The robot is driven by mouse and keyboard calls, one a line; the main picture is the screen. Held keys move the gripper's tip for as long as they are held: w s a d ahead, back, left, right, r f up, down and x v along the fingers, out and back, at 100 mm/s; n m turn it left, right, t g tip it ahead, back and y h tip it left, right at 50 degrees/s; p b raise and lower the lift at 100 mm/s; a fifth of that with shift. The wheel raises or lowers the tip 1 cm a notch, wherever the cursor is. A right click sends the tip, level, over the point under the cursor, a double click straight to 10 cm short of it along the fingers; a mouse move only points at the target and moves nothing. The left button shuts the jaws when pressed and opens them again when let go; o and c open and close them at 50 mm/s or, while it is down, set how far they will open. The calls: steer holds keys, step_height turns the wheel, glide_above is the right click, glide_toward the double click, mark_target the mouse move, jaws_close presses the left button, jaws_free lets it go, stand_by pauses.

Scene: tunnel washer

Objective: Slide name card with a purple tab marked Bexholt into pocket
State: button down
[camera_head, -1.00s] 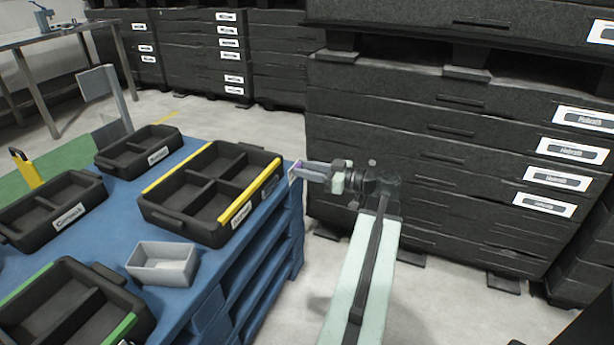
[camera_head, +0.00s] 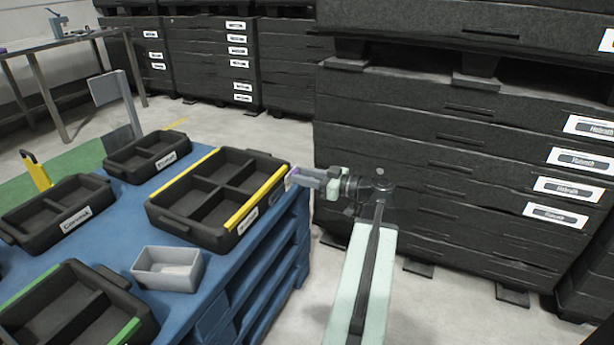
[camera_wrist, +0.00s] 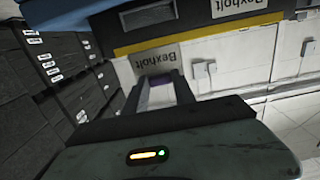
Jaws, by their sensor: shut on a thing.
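My gripper (camera_head: 299,179) is shut on the name card (camera_head: 291,179), just off the right end of the black tray with yellow strips (camera_head: 158,219). In the wrist view the card (camera_wrist: 155,58) reads Bexholt, with its purple tab (camera_wrist: 160,82) between my fingers (camera_wrist: 166,93). The tray (camera_wrist: 103,30) is at the top of that view, with a yellow strip (camera_wrist: 200,35). The card appears apart from the tray.
The tray stands on a blue pallet stack (camera_head: 105,242) with a grey box (camera_head: 168,269) and other black trays (camera_head: 57,212). Tall dark crate stacks (camera_head: 430,160) stand behind my arm. Floor (camera_head: 410,300) is clear to the right of the pallet.

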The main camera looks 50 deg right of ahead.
mark_target(292, 184)
steer(key=w+f+b, duration=0.1)
steer(key=w, duration=0.1)
steer(key=w+a+f+b, duration=0.1)
steer(key=w, duration=0.1)
steer(key=w+f+b, duration=0.2)
steer(key=shift+a+f, duration=0.1)
steer(key=shift+a, duration=0.15)
steer(key=shift+s+d+f, duration=0.1)
steer(key=shift+s, duration=0.25)
stand_by(1.5)
steer(key=shift+f+b, duration=0.4)
steer(key=shift+b, duration=0.2)
steer(key=shift+f+b, duration=0.45)
stand_by(0.6)
